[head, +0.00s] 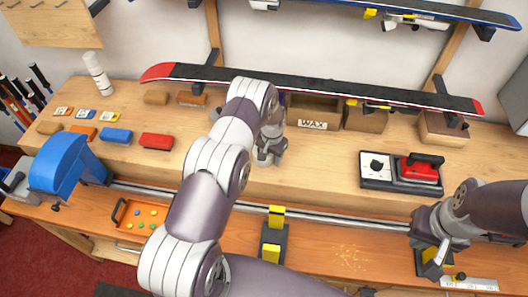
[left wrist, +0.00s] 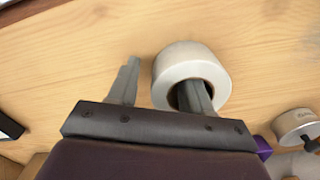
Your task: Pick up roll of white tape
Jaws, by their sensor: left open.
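The roll of white tape (left wrist: 207,57) shows in the left wrist view on the pale wooden surface, with its hole facing the gripper. My left gripper (left wrist: 159,75) is open at the roll. Its right finger overlaps the hole and appears to reach into it; its left finger is outside, left of the roll. I cannot tell whether either finger touches the tape. In the head view my left gripper (head: 268,152) is over the raised wooden shelf, partly behind my arm, and I cannot make out the roll there. My right gripper (head: 428,246) is at the lower right; its fingers are unclear.
A ski (head: 310,88) and a WAX box (head: 313,110) are behind my left gripper. A red iron (head: 420,170) stands to the right. Red (head: 156,141) and blue (head: 116,136) blocks lie left. A round labelled container (left wrist: 294,124) is right of the tape in the wrist view.

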